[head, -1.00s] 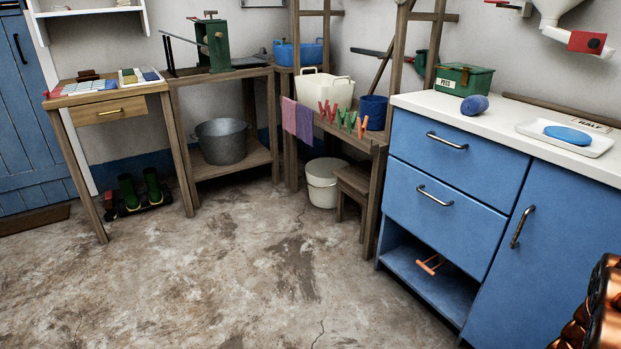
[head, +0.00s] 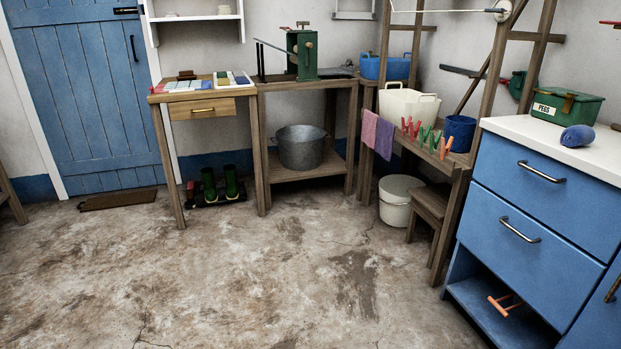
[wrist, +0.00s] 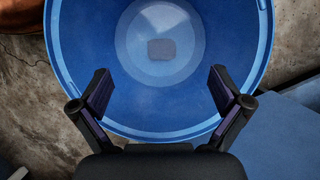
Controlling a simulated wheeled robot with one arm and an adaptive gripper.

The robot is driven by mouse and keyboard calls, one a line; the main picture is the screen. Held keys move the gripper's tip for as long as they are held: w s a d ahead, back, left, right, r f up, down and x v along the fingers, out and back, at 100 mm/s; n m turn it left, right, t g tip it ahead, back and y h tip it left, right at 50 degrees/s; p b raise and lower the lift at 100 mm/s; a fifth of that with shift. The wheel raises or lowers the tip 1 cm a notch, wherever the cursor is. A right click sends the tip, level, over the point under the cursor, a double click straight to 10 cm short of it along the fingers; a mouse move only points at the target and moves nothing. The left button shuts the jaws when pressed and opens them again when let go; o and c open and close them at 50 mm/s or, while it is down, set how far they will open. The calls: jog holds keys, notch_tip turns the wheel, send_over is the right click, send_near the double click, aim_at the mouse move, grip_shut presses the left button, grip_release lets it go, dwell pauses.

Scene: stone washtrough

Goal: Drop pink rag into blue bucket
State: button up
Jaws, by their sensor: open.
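A pink rag (head: 369,127) hangs over the left end of the wooden bench, beside a purple rag (head: 384,139). A small dark blue bucket (head: 459,134) stands on that bench behind several coloured pegs. In the wrist view a round blue vessel (wrist: 80,60) is seen from above, with a small greyish patch at its bottom; I cannot tell whether it is the same bucket. My gripper (wrist: 159,78) is open and empty over the near part of this vessel, fingers spread. The head view does not show my gripper.
A white tub (head: 408,104) and a light blue tub (head: 385,68) stand near the rags. A blue cabinet (head: 535,215) is at right. The floor (head: 240,270) in front is clear.

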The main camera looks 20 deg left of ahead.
jog(key=v, duration=0.8)
jog(key=shift+r, duration=0.15)
jog(key=s+a+r+n+h+p, duration=0.1)
jog(key=a+r+n+p, duration=0.1)
jog(key=a+r+p, duration=0.75)
jog(key=s+a+r+n+g+h+p, duration=0.1)
jog(key=a+r+n+p, duration=0.25)
jog(key=r, duration=1.15)
jog(key=s+a+r+n+p, duration=0.15)
jog(key=a+r+p, duration=0.5)
jog(key=r, duration=0.65)
jog(key=s+a+r+n+h+p, duration=0.1)
jog(key=s+a+r+n+p, duration=0.3)
jog(key=r+p, duration=0.5)
jog(key=s+a+r+n+h+p, duration=0.1)
jog(key=s+a+r+n+p, duration=0.3)
jog(key=s+a+r+p, duration=0.4)
notch_tip(320, 180, up, 5)
jog(key=s+p, duration=0.1)
jog(key=s, duration=0.1)
jog(key=shift+s+n, duration=0.3)
jog(key=shift+n, duration=0.1)
jog(key=shift+c, duration=0.2)
